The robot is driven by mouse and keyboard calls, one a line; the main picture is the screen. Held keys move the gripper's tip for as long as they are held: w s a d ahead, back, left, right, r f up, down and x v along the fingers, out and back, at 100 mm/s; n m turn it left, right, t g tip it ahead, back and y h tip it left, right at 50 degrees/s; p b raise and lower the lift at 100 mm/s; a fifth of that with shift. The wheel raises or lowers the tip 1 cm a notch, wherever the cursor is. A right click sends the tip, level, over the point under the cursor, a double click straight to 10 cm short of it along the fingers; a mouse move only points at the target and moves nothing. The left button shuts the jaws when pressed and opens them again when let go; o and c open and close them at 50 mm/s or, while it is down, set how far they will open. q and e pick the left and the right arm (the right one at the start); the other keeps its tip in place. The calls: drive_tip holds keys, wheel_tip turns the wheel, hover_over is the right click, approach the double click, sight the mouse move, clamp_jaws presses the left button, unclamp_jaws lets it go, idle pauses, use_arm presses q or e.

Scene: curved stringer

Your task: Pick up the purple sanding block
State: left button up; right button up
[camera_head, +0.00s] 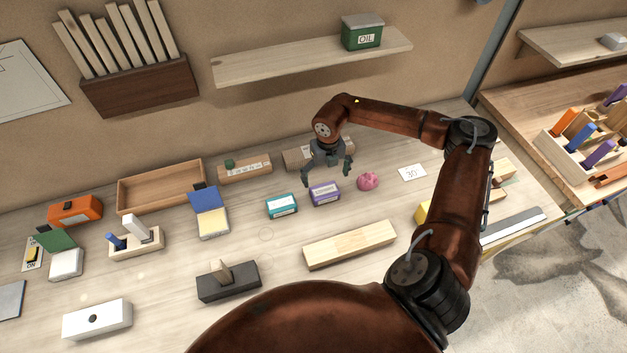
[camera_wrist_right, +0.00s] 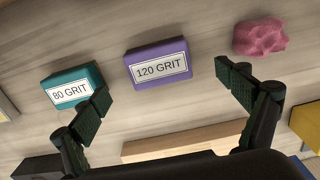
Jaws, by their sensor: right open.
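The purple sanding block (camera_head: 325,193) lies on the workbench, and in the right wrist view the purple block (camera_wrist_right: 158,64) carries a "120 GRIT" label. My right gripper (camera_head: 327,176) is open and empty, above and close to the purple block. In the right wrist view the block shows beyond and between the spread fingers (camera_wrist_right: 162,92), apart from both. A teal block (camera_head: 281,206) labelled "80 GRIT" is just left of the purple one; it also shows near the left finger in the wrist view (camera_wrist_right: 73,86). My left gripper is not in view.
A pink lump (camera_head: 368,181) sits right of the purple block. A pale wooden bar (camera_head: 350,245) lies in front. A wooden block (camera_head: 303,158) is behind the gripper. A shelf (camera_head: 290,66) with a green oil tin (camera_head: 362,32) hangs above.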

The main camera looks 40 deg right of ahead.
sight(325, 190)
drive_tip(key=shift+w+f, duration=0.15)
drive_tip(key=shift+f, duration=0.15)
drive_tip(key=shift+s+f, duration=0.2)
drive_tip(key=shift+f, duration=0.85)
drive_tip(key=f, duration=0.2)
drive_tip(key=f+p, duration=0.1)
drive_tip(key=f, duration=0.2)
drive_tip(key=shift+s+a, duration=0.1)
drive_tip(key=shift+a, duration=0.1)
use_arm(q)
drive_tip(key=shift+a+r, duration=0.15)
drive_tip(key=shift+r, duration=0.3)
use_arm(e)
drive_tip(key=shift+c, duration=0.5)
use_arm(q)
drive_tip(key=shift+s, duration=0.15)
use_arm(e)
drive_tip(key=c, duration=1.2)
drive_tip(key=shift+r, duration=0.1)
drive_tip(key=shift+c, duration=0.2)
